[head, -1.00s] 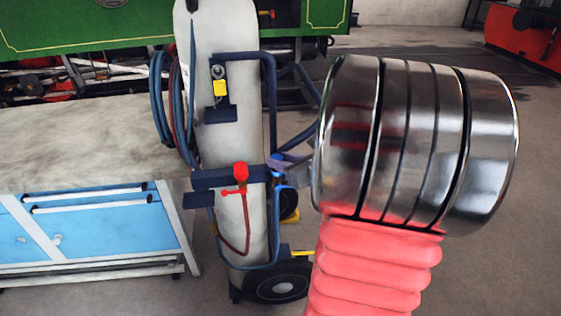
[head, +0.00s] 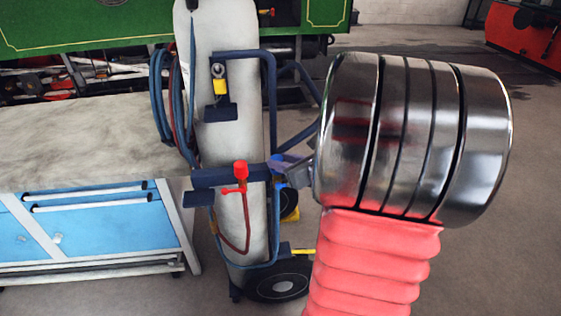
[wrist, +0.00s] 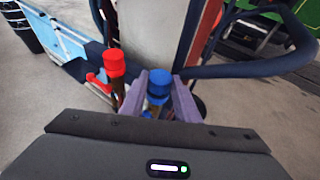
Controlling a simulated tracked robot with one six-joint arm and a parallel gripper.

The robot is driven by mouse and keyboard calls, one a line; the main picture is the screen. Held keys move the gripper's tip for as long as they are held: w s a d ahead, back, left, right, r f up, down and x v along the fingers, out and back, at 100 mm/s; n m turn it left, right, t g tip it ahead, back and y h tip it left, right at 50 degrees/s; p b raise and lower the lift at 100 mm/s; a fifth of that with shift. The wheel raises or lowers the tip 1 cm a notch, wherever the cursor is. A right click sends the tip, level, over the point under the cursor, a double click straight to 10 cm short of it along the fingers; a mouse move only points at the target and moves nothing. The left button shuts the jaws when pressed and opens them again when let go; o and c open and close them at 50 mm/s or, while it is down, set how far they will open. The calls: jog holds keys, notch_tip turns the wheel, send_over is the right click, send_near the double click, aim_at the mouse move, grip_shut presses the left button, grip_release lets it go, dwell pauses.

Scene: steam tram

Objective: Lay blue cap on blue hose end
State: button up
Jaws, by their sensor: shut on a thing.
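The blue cap (wrist: 159,77) is between the fingers of my gripper (wrist: 160,97) in the wrist view, and the gripper is shut on it. In the head view my gripper (head: 292,172) reaches left beside the cylinder trolley, with the blue cap (head: 278,157) at its fingertips. The blue hose end (head: 277,181) is directly below, with its blue hose running down. The cap appears upright and in line with the hose end. The fingers partly cover the join, so I cannot tell whether the two touch.
A red-capped hose end (head: 240,170) stands just left of the blue one, close to my gripper; it also shows in the wrist view (wrist: 115,63). The pale cylinder (head: 230,138) and blue trolley frame (head: 270,95) are close behind. A workbench (head: 85,140) stands left.

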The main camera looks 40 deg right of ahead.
jog(key=shift+f, duration=0.25)
dwell(0.3)
jog(key=o, duration=1.1)
jog(key=shift+r, duration=0.1)
jog(key=shift+s+r, duration=0.1)
jog(key=shift+r, duration=4.05)
